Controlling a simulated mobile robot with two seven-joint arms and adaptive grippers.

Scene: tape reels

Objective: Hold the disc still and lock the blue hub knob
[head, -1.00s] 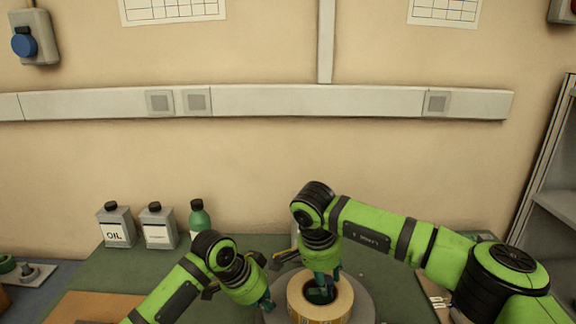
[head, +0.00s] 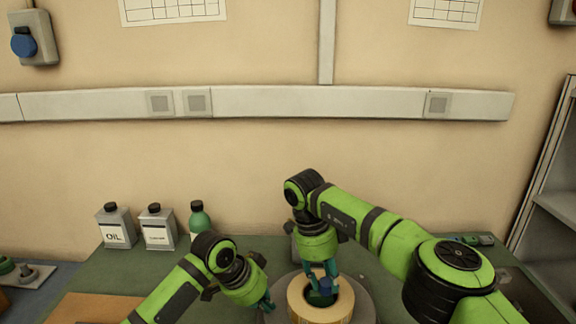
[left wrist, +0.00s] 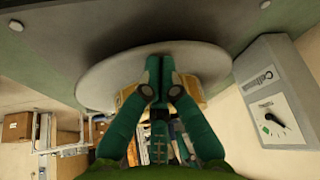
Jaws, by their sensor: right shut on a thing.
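The grey disc (head: 366,308) lies flat on the bench at the lower edge of the head view, with a tan tape reel (head: 297,309) on it. The blue hub knob (head: 325,286) is inside the reel's opening, partly hidden by my fingers. My right gripper (head: 321,280) points down from above and is shut on the knob. My left gripper (head: 267,304) is at the disc's left side. In the left wrist view its fingertips (left wrist: 160,72) meet in front of the disc (left wrist: 105,85); whether they touch it I cannot tell.
Two grey cans, one marked OIL (head: 116,229), and a green bottle (head: 199,219) stand at the back left of the bench. A brown board (head: 85,308) lies at the front left. A grey box with a label (left wrist: 272,95) shows in the left wrist view.

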